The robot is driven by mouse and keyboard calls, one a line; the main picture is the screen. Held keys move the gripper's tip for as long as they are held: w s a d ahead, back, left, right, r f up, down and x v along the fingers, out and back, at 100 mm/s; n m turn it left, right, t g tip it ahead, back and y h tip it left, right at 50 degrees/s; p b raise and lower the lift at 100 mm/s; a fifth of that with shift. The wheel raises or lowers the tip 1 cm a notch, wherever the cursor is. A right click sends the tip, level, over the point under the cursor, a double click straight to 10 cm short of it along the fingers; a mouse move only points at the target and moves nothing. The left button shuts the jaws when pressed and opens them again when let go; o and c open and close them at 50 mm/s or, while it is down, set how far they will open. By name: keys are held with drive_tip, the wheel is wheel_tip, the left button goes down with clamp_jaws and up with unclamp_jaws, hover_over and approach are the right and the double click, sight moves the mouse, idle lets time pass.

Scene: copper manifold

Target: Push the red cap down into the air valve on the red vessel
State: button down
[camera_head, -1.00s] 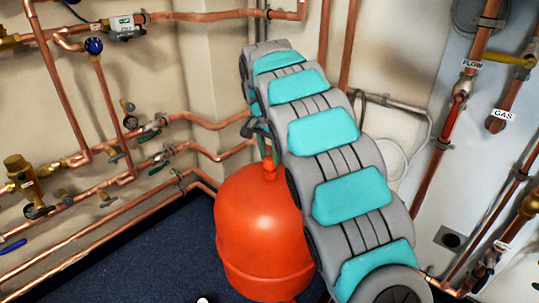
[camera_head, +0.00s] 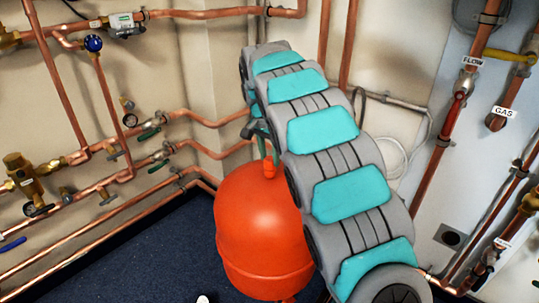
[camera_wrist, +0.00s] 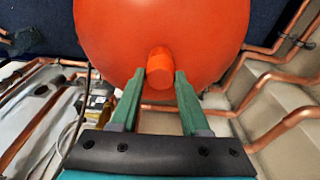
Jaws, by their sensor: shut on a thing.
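The red vessel (camera_head: 262,238) stands on the floor at the centre of the head view. It also fills the top of the wrist view (camera_wrist: 205,35). The red cap (camera_wrist: 160,68) shows as a short red cylinder against the vessel's top, between the tips of my green fingers. My gripper (camera_wrist: 159,76) is shut on it. In the head view the red cap (camera_head: 269,169) is at the top of the vessel, just under my gripper (camera_head: 265,151). The air valve cannot be told apart from the cap, and how deep the cap sits is unclear.
Copper pipes (camera_head: 110,185) with valves and gauges run along the left wall. More pipes (camera_head: 442,130) and a grey panel are on the right, labelled FLOW and GAS. The dark blue floor (camera_head: 130,262) left of the vessel is clear.

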drive_tip(key=shift+f, duration=0.2)
drive_tip(key=shift+c, duration=1.5)
unclamp_jaws()
drive_tip(key=r, duration=0.7)
drive_tip(key=shift+s+a+r, duration=0.1)
drive_tip(key=shift+s+a, duration=0.25)
drive_tip(key=shift+a, duration=0.05)
drive_tip(key=shift+s+r+b, duration=0.1)
drive_tip(key=shift+r+b, duration=0.2)
